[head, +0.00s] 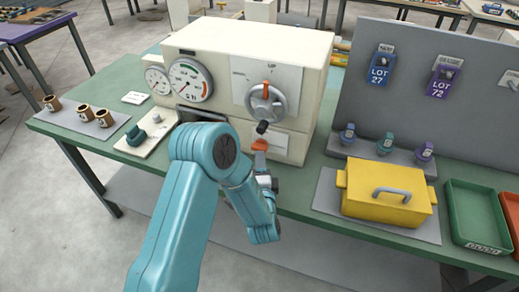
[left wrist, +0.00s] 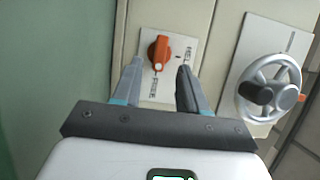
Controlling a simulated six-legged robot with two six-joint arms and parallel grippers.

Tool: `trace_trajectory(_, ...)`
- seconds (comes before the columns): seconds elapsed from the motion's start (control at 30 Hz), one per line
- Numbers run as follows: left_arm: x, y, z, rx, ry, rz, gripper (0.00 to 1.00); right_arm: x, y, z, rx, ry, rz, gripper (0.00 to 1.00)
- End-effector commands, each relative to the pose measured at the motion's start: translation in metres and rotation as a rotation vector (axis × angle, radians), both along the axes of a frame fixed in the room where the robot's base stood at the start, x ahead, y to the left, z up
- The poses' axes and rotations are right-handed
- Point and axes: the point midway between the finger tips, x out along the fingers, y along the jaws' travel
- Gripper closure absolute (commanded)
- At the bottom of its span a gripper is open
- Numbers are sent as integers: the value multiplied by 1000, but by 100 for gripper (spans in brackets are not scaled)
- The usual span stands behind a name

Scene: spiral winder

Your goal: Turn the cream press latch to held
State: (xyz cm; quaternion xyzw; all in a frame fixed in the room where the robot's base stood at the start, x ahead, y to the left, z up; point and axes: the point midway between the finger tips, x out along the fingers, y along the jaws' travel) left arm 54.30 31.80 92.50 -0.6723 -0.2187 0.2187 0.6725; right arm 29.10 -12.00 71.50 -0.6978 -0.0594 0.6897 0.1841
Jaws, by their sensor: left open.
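The press latch is an orange knob (left wrist: 158,52) on a pale plate with FREE and HELD lettering, in the left wrist view. The knob's long side runs roughly up and down the picture, its lower end toward the FREE lettering. In the head view a bit of orange (head: 260,145) shows on the lower front of the cream press (head: 205,45), partly hidden by my arm. My left gripper (left wrist: 160,66) is open, its two fingers on either side of the knob's lower part. I cannot tell whether they touch it. My right gripper is not in view.
A grey handwheel (left wrist: 268,88) with a dark handle is right of the latch. A grey board (head: 420,100) stands at the right.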

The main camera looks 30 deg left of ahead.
Motion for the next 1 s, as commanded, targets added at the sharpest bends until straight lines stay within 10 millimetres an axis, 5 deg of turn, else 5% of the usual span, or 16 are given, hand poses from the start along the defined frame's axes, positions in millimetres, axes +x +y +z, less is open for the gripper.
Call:
trace_trajectory(0.23, 32, 24, 1, 0, 0, 1, 57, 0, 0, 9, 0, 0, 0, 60)
trace_trajectory(0.6, 40, 29, 0, -1, 1, 0, 57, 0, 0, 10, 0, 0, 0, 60)
trace_trajectory(0.63, 39, 29, 0, -1, 1, 0, 61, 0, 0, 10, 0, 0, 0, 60)
trace_trajectory(0.77, 39, 29, 0, -1, 1, 0, 100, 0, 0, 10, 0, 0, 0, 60)
trace_trajectory(1.0, 39, 28, 0, -7, -1, 0, 100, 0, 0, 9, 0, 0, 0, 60)
